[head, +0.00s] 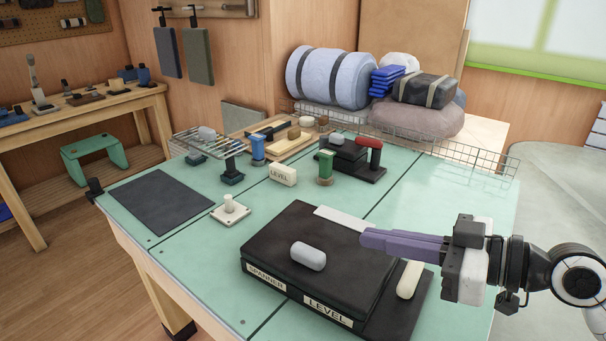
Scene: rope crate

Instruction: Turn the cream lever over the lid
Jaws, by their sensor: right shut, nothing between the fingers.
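A black box with a flat black lid (285,234) stands on the green table, with SPANNER and LEVEL labels on its front sides. A pale grey rounded handle (308,256) sits on the lid. The cream lever (409,280) is beside the box's right side, tilted, over a black base; its upper end is hidden behind my fingers. My right gripper (366,241) has long purple fingers, shut and empty. They point left, with the tips over the lid's right edge, just above the lever in the picture. I cannot tell whether they touch it. My left gripper is not in view.
A white flat strip (341,219) lies at the lid's far edge. A white knobbed plate (230,210) and dark mat (158,200) lie left. The table's right side is clear.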

